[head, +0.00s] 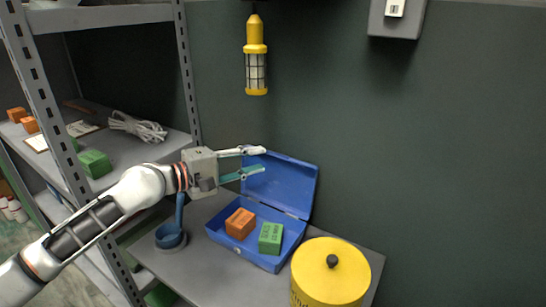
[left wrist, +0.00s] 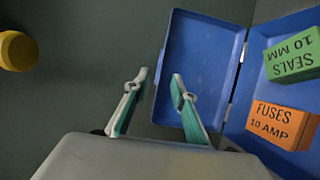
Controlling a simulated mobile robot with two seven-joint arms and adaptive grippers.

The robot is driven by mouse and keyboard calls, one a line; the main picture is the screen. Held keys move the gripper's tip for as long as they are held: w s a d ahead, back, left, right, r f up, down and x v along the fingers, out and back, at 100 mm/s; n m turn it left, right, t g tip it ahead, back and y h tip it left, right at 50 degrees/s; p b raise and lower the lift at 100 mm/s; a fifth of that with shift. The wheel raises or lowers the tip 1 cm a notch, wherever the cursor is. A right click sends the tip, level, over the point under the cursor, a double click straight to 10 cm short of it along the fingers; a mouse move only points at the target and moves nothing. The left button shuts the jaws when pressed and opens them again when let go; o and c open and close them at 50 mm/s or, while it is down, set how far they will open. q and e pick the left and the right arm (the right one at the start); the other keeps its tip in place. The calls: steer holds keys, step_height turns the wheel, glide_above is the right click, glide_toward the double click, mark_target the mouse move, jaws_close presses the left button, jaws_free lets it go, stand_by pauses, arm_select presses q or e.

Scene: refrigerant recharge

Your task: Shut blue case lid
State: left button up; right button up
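The blue case (head: 269,262) stands on a grey surface with its lid (head: 288,183) raised at the back. Inside it lie an orange box (head: 240,223) and a green box (head: 270,238). My left gripper (head: 264,161) is open at the lid's upper left edge. In the left wrist view, the lid (left wrist: 203,60) shows beyond the fingers (left wrist: 156,85), one finger over the lid and the other over the dark wall left of it. I cannot tell whether they touch the lid. The orange box (left wrist: 275,124) reads "FUSES 10 AMP", the green one (left wrist: 293,58) "SEALS 10 MM". My right gripper is not in view.
A yellow canister (head: 330,275) with a black knob stands right of the case. A blue round holder (head: 171,237) stands to its left. A yellow caged lamp (head: 255,60) hangs above. A metal shelf (head: 150,145) with boxes and rope is at left.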

arm_select(q)
steer(key=x, duration=0.5)
steer(key=shift+w+d+b, duration=0.1)
steer(key=shift+d+b, duration=0.15)
steer(key=shift+b, duration=0.15)
steer(key=shift+f, duration=0.1)
jaws_close()
